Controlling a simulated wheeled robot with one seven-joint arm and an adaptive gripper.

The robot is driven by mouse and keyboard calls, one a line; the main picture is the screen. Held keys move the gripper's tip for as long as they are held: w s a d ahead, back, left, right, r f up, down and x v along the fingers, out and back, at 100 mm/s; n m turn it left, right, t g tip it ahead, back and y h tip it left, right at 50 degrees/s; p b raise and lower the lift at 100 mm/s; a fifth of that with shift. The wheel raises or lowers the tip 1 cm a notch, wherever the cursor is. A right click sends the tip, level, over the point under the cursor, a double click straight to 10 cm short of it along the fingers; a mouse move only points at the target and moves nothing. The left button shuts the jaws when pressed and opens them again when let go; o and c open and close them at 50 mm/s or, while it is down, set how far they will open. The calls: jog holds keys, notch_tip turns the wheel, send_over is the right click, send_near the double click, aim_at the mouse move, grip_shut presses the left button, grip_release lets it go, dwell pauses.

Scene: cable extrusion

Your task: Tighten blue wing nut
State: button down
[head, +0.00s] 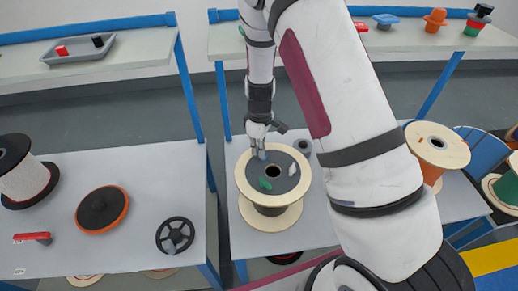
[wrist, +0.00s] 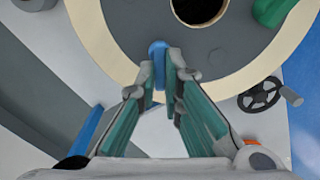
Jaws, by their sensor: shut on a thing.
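The blue wing nut (wrist: 157,52) sits on the dark grey top of a cream-rimmed spool (wrist: 107,45), near the rim. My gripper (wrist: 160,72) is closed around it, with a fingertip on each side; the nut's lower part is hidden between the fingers. In the head view my gripper (head: 261,153) reaches down onto the far side of the spool (head: 245,185), which stands on the middle table. A green wing nut (head: 265,184) and a pale one (head: 292,170) are on the same spool top, around its dark central hole.
A black handwheel (head: 175,235) and an orange-rimmed dark disc (head: 102,207) lie on the left table. A red-handled tool (head: 32,237) is near its left edge. A spool with an orange core (head: 437,145) stands to the right. A grey tray (head: 78,50) rests on the back shelf.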

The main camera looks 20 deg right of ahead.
jog(key=m, duration=0.3)
jog(key=shift+w+d+m, duration=0.15)
jog(key=shift+w+m, duration=0.05)
jog(key=shift+m, duration=0.2)
jog(key=m, duration=0.1)
jog(key=m+b, duration=0.1)
jog(key=m, duration=0.1)
jog(key=shift+d+m, duration=0.2)
jog(key=shift+m, duration=0.1)
jog(key=m, duration=0.3)
jog(key=shift+d+m, duration=0.15)
jog(key=shift+m, duration=0.15)
jog(key=m, duration=0.4)
jog(key=shift+d+m, duration=0.25)
jog(key=shift+m, duration=0.05)
jog(key=m, duration=0.6)
jog(key=shift+s+d, duration=0.2)
jog(key=shift+s, duration=0.15)
jog(key=m, duration=0.3)
jog(key=shift+s+m, duration=0.2)
jog(key=shift+m, duration=0.2)
jog(key=shift+s+d+m, duration=0.1)
jog(key=shift+s+m, duration=0.05)
jog(key=shift+m, duration=1.55)
